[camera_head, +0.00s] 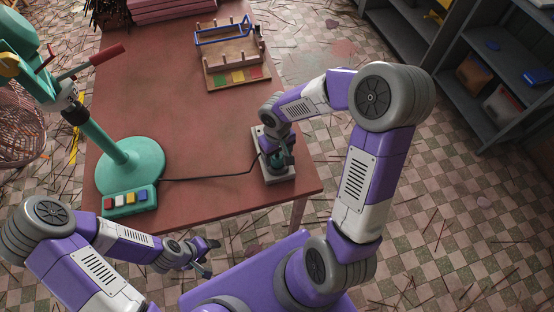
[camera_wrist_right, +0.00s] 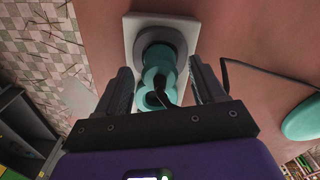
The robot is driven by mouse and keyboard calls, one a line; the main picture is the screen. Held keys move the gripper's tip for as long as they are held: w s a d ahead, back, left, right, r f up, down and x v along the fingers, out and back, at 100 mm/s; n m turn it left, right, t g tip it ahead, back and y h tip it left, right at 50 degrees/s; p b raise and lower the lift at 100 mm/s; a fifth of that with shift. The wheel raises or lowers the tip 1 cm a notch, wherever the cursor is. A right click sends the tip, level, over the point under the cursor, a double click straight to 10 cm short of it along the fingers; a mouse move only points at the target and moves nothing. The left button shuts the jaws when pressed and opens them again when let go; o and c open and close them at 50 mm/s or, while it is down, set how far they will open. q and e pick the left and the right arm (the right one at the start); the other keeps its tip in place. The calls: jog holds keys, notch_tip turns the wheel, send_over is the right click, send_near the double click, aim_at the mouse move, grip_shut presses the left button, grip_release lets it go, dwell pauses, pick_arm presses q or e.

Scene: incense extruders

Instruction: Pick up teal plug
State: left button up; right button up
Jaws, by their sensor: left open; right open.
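The teal plug (camera_wrist_right: 158,80) sits at a round dark socket on a pale outlet plate (camera_wrist_right: 134,26) in the right wrist view, with a black cord coming off it. In the head view the teal plug (camera_head: 277,160) shows only partly beneath my right gripper (camera_head: 280,158). The outlet plate (camera_head: 280,179) lies on the red table near its right edge. My right gripper (camera_wrist_right: 163,85) is open, its two fingers on either side of the plug; whether they touch it I cannot tell. My left gripper (camera_head: 208,258) is open and empty, off the table's front edge.
A teal extruder machine (camera_head: 130,163) stands at the left of the table (camera_head: 190,119), with a button box (camera_head: 129,201) before it. A black cable (camera_head: 215,179) runs from it to the plug. A wooden rack (camera_head: 234,54) stands at the back. The table's middle is clear.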

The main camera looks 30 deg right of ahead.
notch_tip(320, 180, down, 2)
jog(key=shift+c, duration=0.3)
jog(key=shift+w+r, duration=0.1)
jog(key=c, duration=1.1)
